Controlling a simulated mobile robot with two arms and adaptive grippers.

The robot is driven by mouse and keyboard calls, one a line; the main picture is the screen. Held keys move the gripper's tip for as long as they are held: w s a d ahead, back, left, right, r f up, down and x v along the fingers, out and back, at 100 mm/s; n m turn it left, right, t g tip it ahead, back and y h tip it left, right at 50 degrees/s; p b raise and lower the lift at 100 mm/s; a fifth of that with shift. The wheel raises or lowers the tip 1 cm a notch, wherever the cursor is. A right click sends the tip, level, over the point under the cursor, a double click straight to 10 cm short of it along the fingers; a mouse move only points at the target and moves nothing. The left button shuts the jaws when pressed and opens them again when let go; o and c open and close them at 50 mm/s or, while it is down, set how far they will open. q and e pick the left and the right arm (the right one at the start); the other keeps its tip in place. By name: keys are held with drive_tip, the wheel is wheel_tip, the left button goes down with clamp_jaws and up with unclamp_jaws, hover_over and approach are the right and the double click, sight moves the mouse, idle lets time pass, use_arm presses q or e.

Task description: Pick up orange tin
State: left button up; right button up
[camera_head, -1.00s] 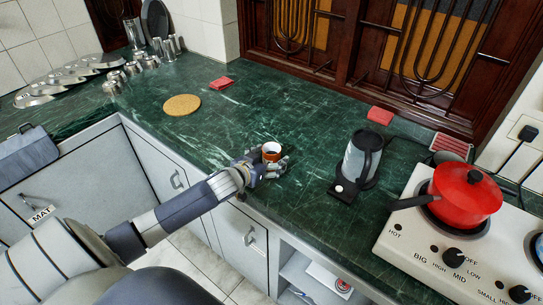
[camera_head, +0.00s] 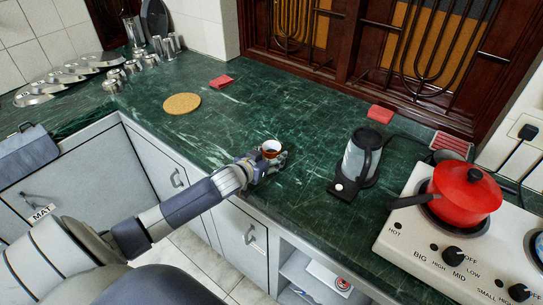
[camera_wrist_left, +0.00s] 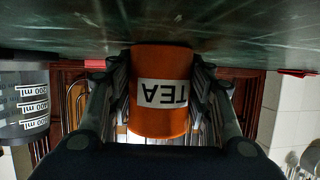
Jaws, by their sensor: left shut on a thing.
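The orange tin (camera_head: 271,149) is a small round can with a white rim, seen at the front part of the green counter in the head view. In the left wrist view the tin (camera_wrist_left: 160,120) fills the middle and bears a white "TEA" label, upside down in that picture. My left gripper (camera_head: 270,163) is shut on the tin, with a finger on each side of it. In the wrist view the tin's base appears close to the counter; I cannot tell whether it touches. My right gripper is not in view.
A kettle (camera_head: 362,158) stands on its base to the right of the tin. A red pot (camera_head: 465,195) sits on the white stove (camera_head: 415,235). A round cork mat (camera_head: 182,104) and red blocks (camera_head: 221,81) lie farther back. The counter (camera_head: 290,115) behind the tin is clear.

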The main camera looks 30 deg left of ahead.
sight(270, 149)
use_arm(q)
drive_tip(key=shift+r, duration=0.7)
wheel_tip(270, 149, up, 2)
drive_tip(key=shift+d+r, duration=0.1)
drive_tip(key=shift+r, duration=0.05)
drive_tip(key=s+d, duration=0.3)
drive_tip(key=d, duration=0.1)
drive_tip(key=s+d+b, duration=0.1)
drive_tip(key=s+d, duration=0.2)
drive_tip(key=d, duration=0.1)
drive_tip(key=s+d+r+b, duration=0.1)
drive_tip(key=s+d, duration=0.1)
drive_tip(key=d, duration=0.2)
drive_tip(key=shift+s, duration=0.4)
drive_tip(key=shift+s+d+r, duration=0.15)
drive_tip(key=shift+s+d, duration=0.15)
drive_tip(key=shift+d, duration=0.05)
